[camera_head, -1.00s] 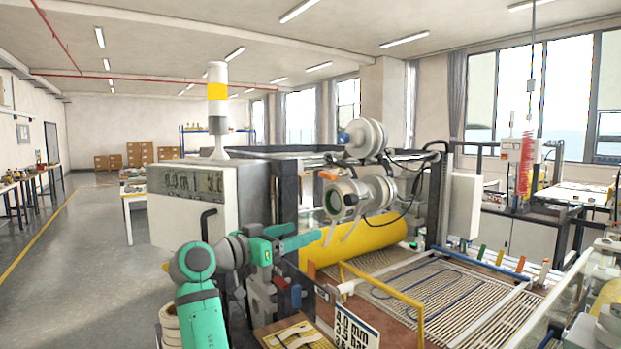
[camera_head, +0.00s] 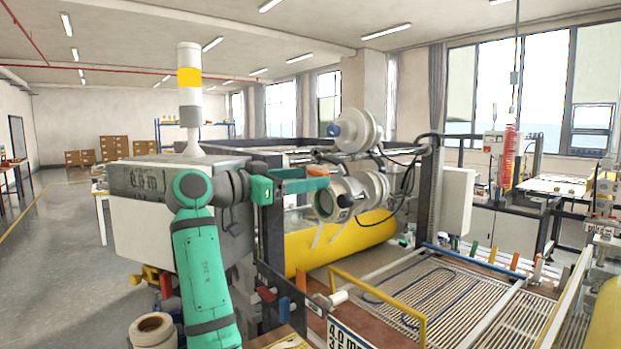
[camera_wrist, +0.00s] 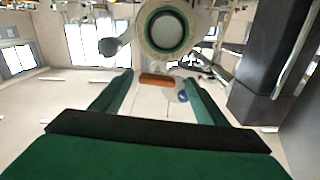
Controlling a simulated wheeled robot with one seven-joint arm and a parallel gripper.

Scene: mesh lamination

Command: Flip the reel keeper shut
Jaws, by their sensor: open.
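An orange tab (camera_head: 317,170), which looks like the reel keeper, sticks out at the left of the lower white reel (camera_head: 372,188). The tab also shows in the wrist view (camera_wrist: 157,79), below the round reel end (camera_wrist: 166,30) there. My gripper (camera_head: 326,181) is raised, points right and has its green fingers spread. In the wrist view the tab appears in the gap between the fingertips (camera_wrist: 160,84). I cannot tell whether they touch it. The keeper's hinge is not clear in either view.
A second white reel (camera_head: 357,132) sits above, with black cables at its right. The yellow roller (camera_head: 340,240) lies below. A grey machine cabinet (camera_head: 150,230) stands behind my arm, and a dark upright post (camera_head: 428,190) stands right of the reels.

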